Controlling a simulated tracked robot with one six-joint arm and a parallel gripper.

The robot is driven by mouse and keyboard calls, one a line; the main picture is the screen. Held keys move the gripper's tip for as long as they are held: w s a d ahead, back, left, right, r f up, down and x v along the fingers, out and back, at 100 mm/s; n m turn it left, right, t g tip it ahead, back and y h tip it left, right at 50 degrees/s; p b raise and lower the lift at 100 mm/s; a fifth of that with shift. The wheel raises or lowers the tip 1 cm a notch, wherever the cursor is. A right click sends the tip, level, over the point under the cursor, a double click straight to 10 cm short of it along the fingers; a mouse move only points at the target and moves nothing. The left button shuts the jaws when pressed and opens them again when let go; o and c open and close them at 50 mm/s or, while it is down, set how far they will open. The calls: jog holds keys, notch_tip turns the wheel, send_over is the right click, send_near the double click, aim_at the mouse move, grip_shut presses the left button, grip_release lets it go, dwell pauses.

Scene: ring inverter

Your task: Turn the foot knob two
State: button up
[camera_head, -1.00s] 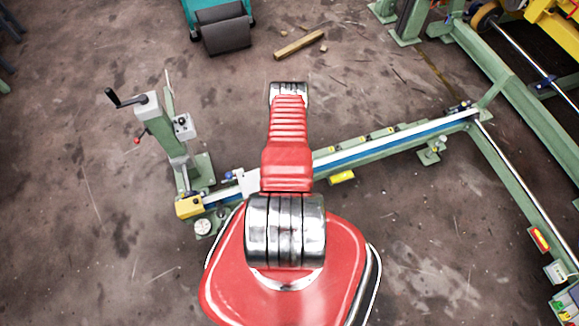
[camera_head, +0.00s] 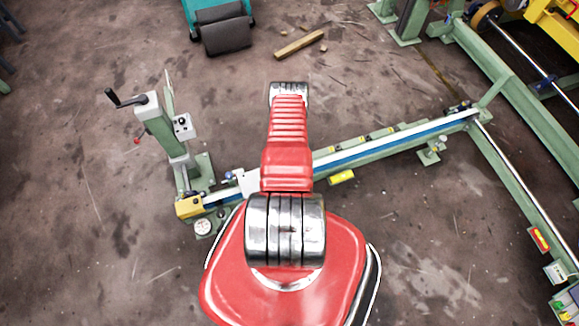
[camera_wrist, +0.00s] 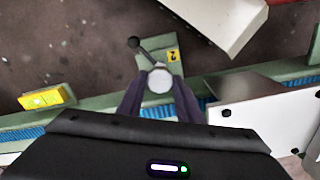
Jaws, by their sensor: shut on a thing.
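In the wrist view, the foot knob (camera_wrist: 160,81) is a round pale grey cap with a dark lever ending in a black ball (camera_wrist: 133,42) up and to the left. It sits at a green foot plate (camera_wrist: 173,52) with a yellow label marked 2 (camera_wrist: 173,55). My gripper (camera_wrist: 160,88) has its two dark fingers shut on the knob, one on each side. The lower part of the knob is hidden from above. In the head view my red arm covers the gripper and this knob.
A green rail with a blue strip (camera_head: 400,139) runs past the knob. A white carriage (camera_wrist: 262,120) is close on the right in the wrist view, and a yellow block (camera_wrist: 47,97) is on the left. A crank post (camera_head: 160,125) stands left in the head view. Open floor lies in front.

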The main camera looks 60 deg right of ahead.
jog(key=m, duration=0.5)
jog(key=shift+d+m, duration=0.1)
jog(key=shift+m, duration=2.4)
jog(key=o, duration=1)
jog(key=shift+o, duration=0.2)
notch_tip(320, 180, up, 14)
